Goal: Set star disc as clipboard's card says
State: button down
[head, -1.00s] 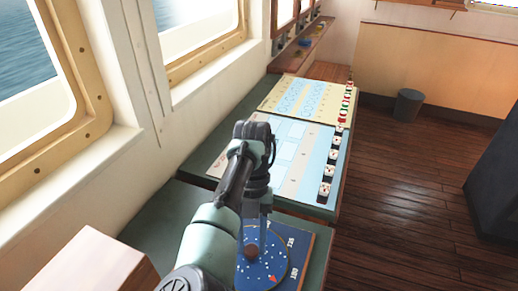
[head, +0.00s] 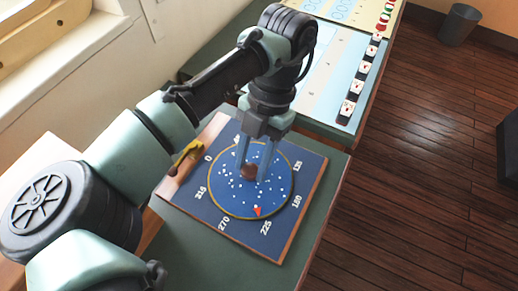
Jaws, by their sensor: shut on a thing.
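The star disc (head: 225,190) is a round blue disc with white star dots and a gold rim, set flat on a square blue board (head: 292,224) with white numbers around it. Its red pointer (head: 257,211) lies near 225, slightly on the side towards 270. A small brown knob (head: 249,171) stands at the disc's middle. My gripper (head: 252,168) points down over the disc, its two fingers shut on the knob. The arm hides part of the board's far edge and some numbers. I cannot make out a clipboard or its card.
A brass-coloured piece (head: 188,151) lies at the board's left edge.

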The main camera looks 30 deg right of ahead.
dwell(0.3)
jog(key=shift+c, duration=2.3)
grip_release()
jog(key=shift+r, duration=0.1)
jog(key=p+v, duration=0.2)
jog(key=v, duration=1)
jog(key=shift+d+r, duration=0.15)
jog(key=shift+r, duration=0.2)
jog(key=shift+w, duration=0.1)
